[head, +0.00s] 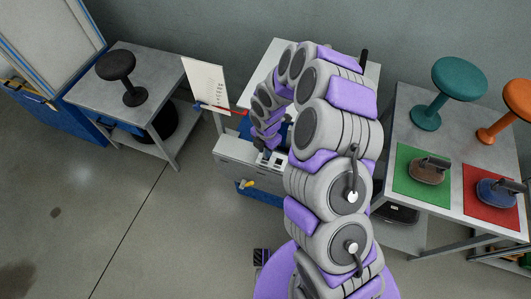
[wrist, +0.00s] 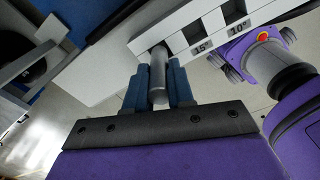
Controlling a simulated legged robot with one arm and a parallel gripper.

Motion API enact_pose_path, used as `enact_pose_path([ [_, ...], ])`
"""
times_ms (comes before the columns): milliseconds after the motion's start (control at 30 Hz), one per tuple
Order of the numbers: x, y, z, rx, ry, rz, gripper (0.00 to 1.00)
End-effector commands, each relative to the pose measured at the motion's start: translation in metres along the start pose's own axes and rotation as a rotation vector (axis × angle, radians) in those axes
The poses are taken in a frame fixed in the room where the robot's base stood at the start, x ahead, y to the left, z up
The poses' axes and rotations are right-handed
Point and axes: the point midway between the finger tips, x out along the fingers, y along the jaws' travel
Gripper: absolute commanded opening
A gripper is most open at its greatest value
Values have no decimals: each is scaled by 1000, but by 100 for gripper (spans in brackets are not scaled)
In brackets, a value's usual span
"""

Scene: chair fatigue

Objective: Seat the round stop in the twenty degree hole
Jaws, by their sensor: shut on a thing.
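The round stop (wrist: 157,77) is a plain grey cylinder. My gripper (wrist: 158,88) is shut on it, with one blue finger on each side in the wrist view. The stop's far end is at the white panel (wrist: 213,24), left of the dark square openings marked 15° (wrist: 201,48) and 10° (wrist: 238,27). A dark edge shows around that end, but I cannot tell whether it is inside a hole. No twenty degree label is readable; the stop and fingers cover that area. In the head view my gripper (head: 268,156) is low over the white machine's front (head: 240,162).
A grey table (head: 78,92) with a black stool (head: 117,68) stands left. A right table (head: 408,105) holds teal (head: 457,78) and orange stools (head: 518,97), plus green (head: 405,178) and red mats (head: 480,208) with devices. A paper sheet (head: 206,82) stands beside the machine.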

Motion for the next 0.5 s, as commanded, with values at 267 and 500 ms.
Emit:
enact_pose_path([
  [267,30,0,1,0,0,1,0],
  [500,29,0,1,0,1,1,25],
])
